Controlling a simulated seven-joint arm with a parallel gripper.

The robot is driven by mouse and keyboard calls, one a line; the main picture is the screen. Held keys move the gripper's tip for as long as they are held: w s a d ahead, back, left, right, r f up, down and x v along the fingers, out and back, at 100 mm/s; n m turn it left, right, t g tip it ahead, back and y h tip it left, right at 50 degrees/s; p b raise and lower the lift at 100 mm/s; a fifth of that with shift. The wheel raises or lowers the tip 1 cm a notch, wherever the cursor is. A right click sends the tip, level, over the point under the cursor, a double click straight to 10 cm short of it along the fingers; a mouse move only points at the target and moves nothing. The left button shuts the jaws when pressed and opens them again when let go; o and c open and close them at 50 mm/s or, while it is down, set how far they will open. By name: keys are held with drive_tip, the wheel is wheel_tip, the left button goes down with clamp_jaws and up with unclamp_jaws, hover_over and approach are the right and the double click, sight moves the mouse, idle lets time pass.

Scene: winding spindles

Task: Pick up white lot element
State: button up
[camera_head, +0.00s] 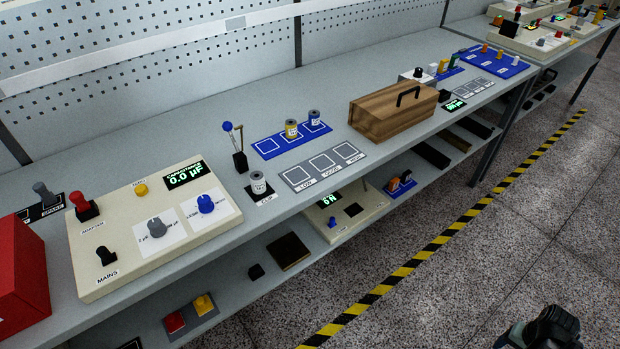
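A grey-white can with a pale label (258,183) stands upright on the black pad marked CLIP, at the front edge of the bench. A can with a yellow band (291,129) and a can with a blue band (314,120) stand on a blue mat with outlined squares (266,147). A small white piece (433,70) stands at the back right, near a yellow and a green one. I cannot tell for certain which is the white lot element. A dark part of my arm, apparently my gripper (547,330), shows at the bottom right, far from these things; its fingers cannot be made out.
A cream meter panel (130,262) with knobs and a red box (20,275) stand on the left. A lever with a blue knob (239,150) rises behind the can. A grey mat (297,176) and a wooden box (392,108) lie to the right. A lower shelf holds more devices.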

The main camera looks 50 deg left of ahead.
drive_tip(key=w+a+r+n+t, duration=0.15)
drive_tip(key=a+r, duration=0.35)
drive_tip(key=a, duration=0.5)
drive_tip(key=a+r+n+y, duration=0.1)
drive_tip(key=a+r+n, duration=0.1)
drive_tip(key=a+r, duration=0.55)
drive_tip(key=w+a+r+n+t, duration=0.15)
drive_tip(key=a+r, duration=0.25)
drive_tip(key=a, duration=0.7)
drive_tip(key=n+g+y, duration=0.2)
drive_tip(key=n+y, duration=0.1)
drive_tip(key=n, duration=0.6)
approach(258, 177)
drive_tip(key=shift+x, duration=5.9)
drive_tip(key=shift+y, duration=0.3)
drive_tip(key=c, duration=1.2)
